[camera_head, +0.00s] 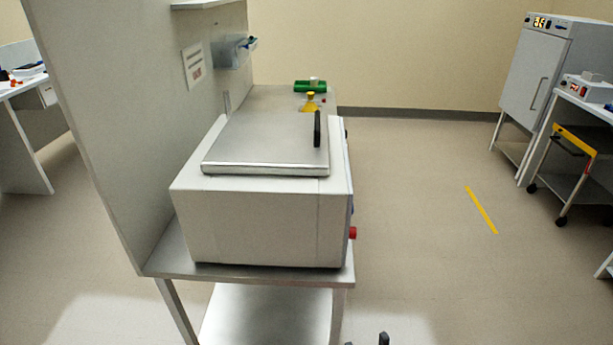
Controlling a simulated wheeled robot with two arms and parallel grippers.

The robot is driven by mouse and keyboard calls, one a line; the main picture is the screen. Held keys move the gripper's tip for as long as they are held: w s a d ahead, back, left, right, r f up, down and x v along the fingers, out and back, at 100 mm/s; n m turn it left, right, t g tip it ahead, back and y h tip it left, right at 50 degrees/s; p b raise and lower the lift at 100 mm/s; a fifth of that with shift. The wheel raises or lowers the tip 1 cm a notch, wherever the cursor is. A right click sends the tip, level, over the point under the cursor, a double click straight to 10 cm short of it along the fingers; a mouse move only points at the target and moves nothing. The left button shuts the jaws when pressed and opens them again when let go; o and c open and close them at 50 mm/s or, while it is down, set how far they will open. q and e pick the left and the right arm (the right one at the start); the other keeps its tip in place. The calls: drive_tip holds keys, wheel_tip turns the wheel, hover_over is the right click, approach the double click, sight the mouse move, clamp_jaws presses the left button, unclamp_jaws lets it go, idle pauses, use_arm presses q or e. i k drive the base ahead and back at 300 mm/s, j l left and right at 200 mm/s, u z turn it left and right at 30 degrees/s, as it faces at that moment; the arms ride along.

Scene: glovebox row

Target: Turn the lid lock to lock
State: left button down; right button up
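A white box-shaped device (260,222) with a flat metal lid (262,150) stands on a steel bench. The lid lies down on top and looks closed. A red knob (353,233) sticks out low on the device's right side, which is seen almost edge-on. I cannot tell which part is the lid lock or how it is turned. Two dark fingertips, seemingly my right gripper (366,341), show at the bottom edge, apart with floor between them, away from the device. My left gripper is not in view.
The steel bench (160,262) has a tall panel (110,120) along its left. A yellow bottle (310,102) and green rack (310,86) stand behind the device. A cart (575,185) and white cabinet (535,80) are at right. The floor between is clear.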

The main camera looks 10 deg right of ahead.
sight(352, 235)
drive_tip(key=k+l, duration=0.1)
drive_tip(key=l, duration=0.9)
drive_tip(key=k+l, duration=0.15)
drive_tip(key=l, duration=0.35)
